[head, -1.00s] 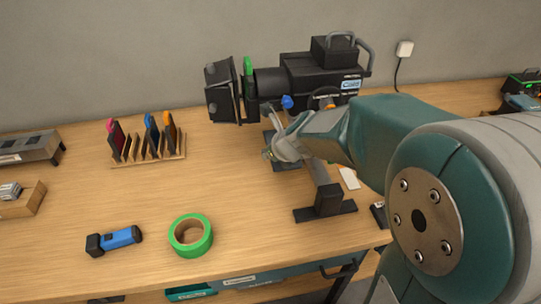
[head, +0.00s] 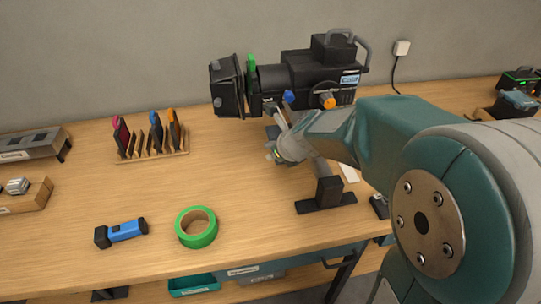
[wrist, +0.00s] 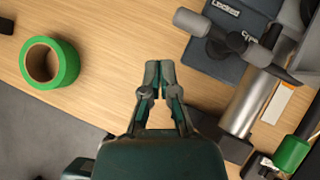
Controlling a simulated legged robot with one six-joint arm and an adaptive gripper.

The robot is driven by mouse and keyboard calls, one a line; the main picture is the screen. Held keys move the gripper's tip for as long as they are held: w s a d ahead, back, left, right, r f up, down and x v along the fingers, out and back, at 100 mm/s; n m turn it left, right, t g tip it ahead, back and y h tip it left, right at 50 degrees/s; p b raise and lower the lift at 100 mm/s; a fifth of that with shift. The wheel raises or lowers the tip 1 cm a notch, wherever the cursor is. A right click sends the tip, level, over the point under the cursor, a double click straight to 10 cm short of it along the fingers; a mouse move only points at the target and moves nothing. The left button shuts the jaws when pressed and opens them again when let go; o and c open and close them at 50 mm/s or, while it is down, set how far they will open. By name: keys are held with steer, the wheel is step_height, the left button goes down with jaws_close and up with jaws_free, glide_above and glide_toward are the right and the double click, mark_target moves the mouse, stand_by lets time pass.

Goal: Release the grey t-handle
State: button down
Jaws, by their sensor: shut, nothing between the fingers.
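The grey t-handle (wrist: 192,22) shows at the upper right of the wrist view, its rounded grey end over a dark plate with a "Locked" label. I cannot make it out clearly in the head view, where my arm covers part of that area. My gripper (wrist: 159,75) is shut and empty, its fingertips together over bare wood, below and left of the handle and apart from it. In the head view my gripper (head: 277,153) is below the black lighting fixture (head: 310,78), in front of its stand.
Green tape (head: 197,227) and a blue torch (head: 126,232) lie on the bench (head: 90,190) at the left. A wooden rack (head: 152,156) of colored filters stands behind them. A metal post (wrist: 243,105) stands close right of my gripper.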

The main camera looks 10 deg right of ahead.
steer(key=s+r, duration=0.7)
steer(key=shift+d+r, duration=0.25)
steer(key=shift+r, duration=0.15)
stand_by(0.3)
steer(key=s+d+n+h, duration=0.1)
steer(key=s+n, duration=0.7)
steer(key=n, duration=0.7)
steer(key=s+d+n+g+h, duration=0.1)
steer(key=s+n+h, duration=0.1)
steer(key=s+n, duration=0.7)
steer(key=n, duration=0.6)
steer(key=shift+d+n+h, duration=0.2)
steer(key=shift+n+h, duration=0.1)
